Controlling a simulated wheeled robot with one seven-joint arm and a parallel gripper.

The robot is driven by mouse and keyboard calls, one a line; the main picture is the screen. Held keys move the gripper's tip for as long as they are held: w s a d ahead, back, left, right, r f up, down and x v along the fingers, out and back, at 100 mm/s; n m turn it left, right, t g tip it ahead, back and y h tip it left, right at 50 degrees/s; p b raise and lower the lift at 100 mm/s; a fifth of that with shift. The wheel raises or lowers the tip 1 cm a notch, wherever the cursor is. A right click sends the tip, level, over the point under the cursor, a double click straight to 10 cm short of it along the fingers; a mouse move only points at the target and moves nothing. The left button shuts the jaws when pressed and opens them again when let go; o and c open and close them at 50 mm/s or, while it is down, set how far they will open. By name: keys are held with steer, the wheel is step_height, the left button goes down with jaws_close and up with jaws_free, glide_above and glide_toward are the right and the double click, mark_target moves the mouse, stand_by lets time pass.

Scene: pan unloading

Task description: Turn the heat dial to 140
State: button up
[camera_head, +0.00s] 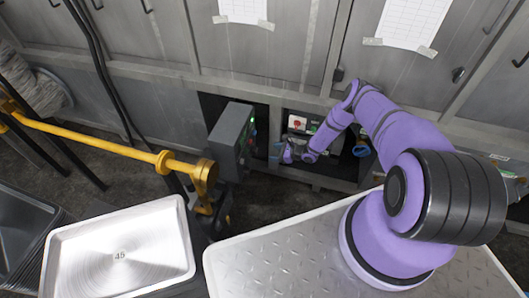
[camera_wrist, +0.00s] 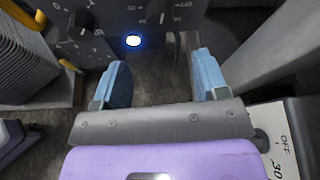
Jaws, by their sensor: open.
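A dark control panel (camera_wrist: 105,30) fills the top of the wrist view. It carries a black knob (camera_wrist: 78,22) on the left among small numbers and another black knob (camera_wrist: 156,12) at the top edge. The second has a three-digit mark at its right and looks like the heat dial; its setting is not readable and its top is cut off. My gripper (camera_wrist: 162,78) is open and empty, its blue fingertips apart and below the knobs, not touching them. In the head view my gripper (camera_head: 288,152) is right of the grey control box (camera_head: 230,138), whose dial face is mostly hidden.
A lit round button (camera_wrist: 132,40) sits below the knobs. A white plate (camera_wrist: 277,138) marked OFF and 30 is at lower right in the wrist view. A yellow bar (camera_head: 110,142) and a metal pan (camera_head: 120,248) are left of my arm; grey cabinets (camera_head: 250,60) stand behind.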

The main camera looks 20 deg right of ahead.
mark_target(257, 151)
steer(key=shift+a, duration=0.1)
steer(key=x, duration=1)
steer(key=shift+w+a+f, duration=0.15)
steer(key=shift+w+f, duration=0.05)
steer(key=c, duration=0.9)
